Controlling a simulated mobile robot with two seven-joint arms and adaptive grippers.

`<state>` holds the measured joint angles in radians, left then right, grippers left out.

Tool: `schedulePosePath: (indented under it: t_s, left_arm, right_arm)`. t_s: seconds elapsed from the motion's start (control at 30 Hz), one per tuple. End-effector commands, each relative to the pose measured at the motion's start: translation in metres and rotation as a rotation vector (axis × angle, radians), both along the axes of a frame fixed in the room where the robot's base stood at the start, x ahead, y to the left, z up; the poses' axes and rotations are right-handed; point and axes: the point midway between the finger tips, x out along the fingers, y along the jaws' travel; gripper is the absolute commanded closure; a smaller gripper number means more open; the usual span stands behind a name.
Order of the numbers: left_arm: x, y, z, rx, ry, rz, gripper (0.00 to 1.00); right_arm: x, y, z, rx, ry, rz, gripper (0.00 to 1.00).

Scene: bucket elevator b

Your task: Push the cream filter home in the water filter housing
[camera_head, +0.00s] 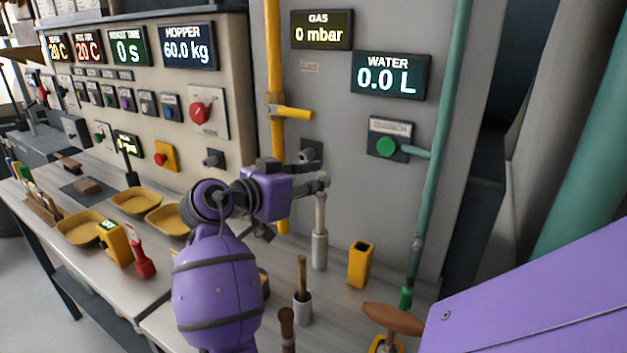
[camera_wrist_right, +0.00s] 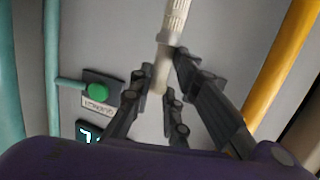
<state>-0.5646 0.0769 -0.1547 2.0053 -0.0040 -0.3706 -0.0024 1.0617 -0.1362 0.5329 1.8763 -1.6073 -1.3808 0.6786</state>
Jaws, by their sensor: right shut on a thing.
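The cream filter (camera_head: 319,247) is a pale upright cylinder with a narrower upper stem, below my right gripper (camera_head: 320,186) in the head view. In the right wrist view the fingers (camera_wrist_right: 160,76) close around the stem, and the wider ribbed part of the filter (camera_wrist_right: 175,18) runs out of the top edge. The right gripper is shut on it. In the head view its lower end is close to the grey counter; I cannot tell if it touches. I cannot make out the water filter housing for certain. My left gripper is not in view.
A yellow box (camera_head: 360,264) and a cup with a wooden-handled tool (camera_head: 302,308) stand close to the filter. The yellow pipe (camera_head: 274,120) and teal pipe (camera_head: 443,150) run down the wall. The water display (camera_head: 389,77) reads 0.0 L. Shallow yellow trays (camera_head: 136,201) lie left.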

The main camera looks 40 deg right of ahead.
Motion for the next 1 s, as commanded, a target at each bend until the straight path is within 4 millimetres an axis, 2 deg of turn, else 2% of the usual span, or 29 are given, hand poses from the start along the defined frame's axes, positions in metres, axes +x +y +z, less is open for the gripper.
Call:
schedulePosePath:
  t_s: [0.5, 1.0]
  left_arm:
    - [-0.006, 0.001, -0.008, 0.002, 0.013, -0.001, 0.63]
    - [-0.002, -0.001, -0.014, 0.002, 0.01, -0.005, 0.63]
  right_arm:
    - [0.0, 0.0, -0.014, -0.001, 0.0, 0.0, 1.0]
    - [0.0, 0.0, -0.026, -0.001, 0.0, 0.0, 1.0]
